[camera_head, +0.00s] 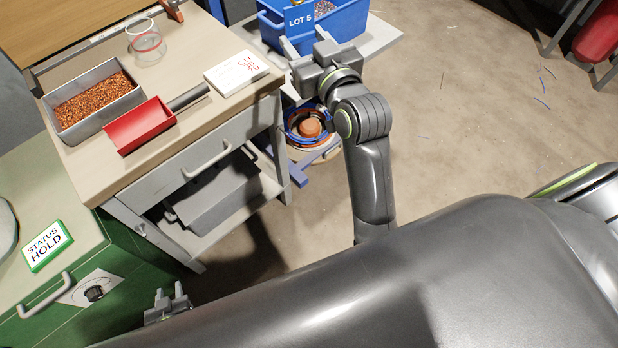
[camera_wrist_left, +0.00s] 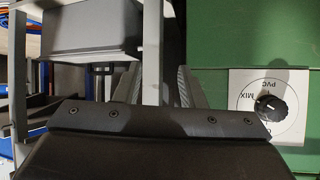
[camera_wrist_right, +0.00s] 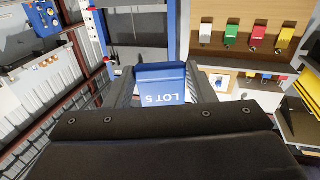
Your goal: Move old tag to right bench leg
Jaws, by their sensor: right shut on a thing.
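A blue tag reading LOT 5 (camera_head: 299,20) is between the fingers of my right gripper (camera_head: 306,40), which is shut on it. In the head view the tag overlaps a blue bin. The tag (camera_wrist_right: 161,88) fills the gap between both fingers in the right wrist view, its lettering upside down. The bench's right front leg (camera_head: 283,160) stands below and left of my right gripper, apart from it. My left gripper (camera_head: 170,298) is open and empty, low beside the green cabinet. A bench leg (camera_wrist_left: 152,50) shows beyond its fingers in the left wrist view.
The bench top holds a grey tray of copper granules (camera_head: 62,115), a red scoop (camera_head: 140,126), a clear cup (camera_head: 146,45) and a white card (camera_head: 236,73). The blue bin (camera_head: 345,25) stands behind my right gripper. Floor at right is mostly clear.

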